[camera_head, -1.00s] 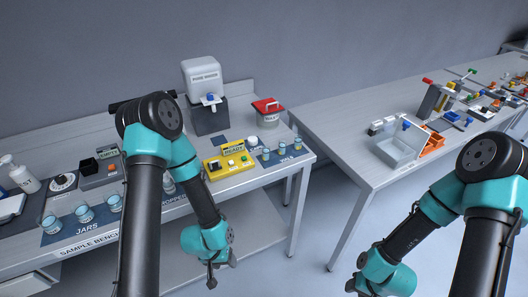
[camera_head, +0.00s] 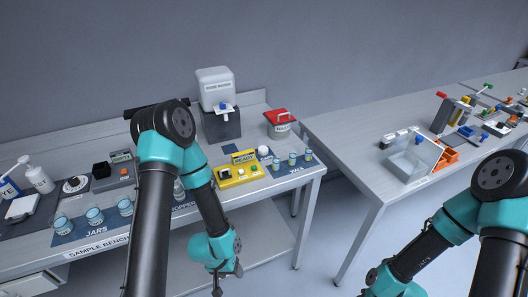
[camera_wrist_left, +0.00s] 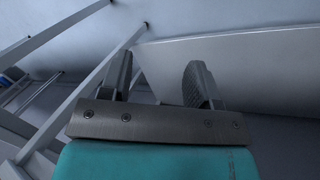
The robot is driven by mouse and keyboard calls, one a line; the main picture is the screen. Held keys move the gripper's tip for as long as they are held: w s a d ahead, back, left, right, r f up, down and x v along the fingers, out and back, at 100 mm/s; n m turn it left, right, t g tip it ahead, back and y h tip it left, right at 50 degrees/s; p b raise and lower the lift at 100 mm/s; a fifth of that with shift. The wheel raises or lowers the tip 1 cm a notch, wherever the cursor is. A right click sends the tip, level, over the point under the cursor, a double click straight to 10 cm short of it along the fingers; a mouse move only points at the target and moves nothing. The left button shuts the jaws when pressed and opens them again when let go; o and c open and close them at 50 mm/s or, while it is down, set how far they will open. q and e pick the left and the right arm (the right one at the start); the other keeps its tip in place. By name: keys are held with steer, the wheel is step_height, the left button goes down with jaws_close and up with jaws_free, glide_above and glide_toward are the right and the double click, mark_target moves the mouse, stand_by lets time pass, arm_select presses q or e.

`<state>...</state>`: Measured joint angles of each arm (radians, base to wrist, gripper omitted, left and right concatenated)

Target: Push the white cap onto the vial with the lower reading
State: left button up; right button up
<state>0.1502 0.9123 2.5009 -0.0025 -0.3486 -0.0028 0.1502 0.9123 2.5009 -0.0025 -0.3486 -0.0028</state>
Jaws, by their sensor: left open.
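My left gripper (camera_head: 222,286) hangs low in front of the bench, well away from the vials. The left wrist view shows its two fingers (camera_wrist_left: 160,72) apart with nothing between them. My right gripper is below the picture's edge.
A yellow ready box (camera_head: 238,175) stands left of the vials. Jars (camera_head: 95,216) stand at the left front. A gap separates the sample bench from the right table (camera_head: 345,140), which holds a clear bin (camera_head: 408,163).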

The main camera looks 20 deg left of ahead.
arm_select(q)
steer(key=o, duration=0.3)
stand_by(0.4)
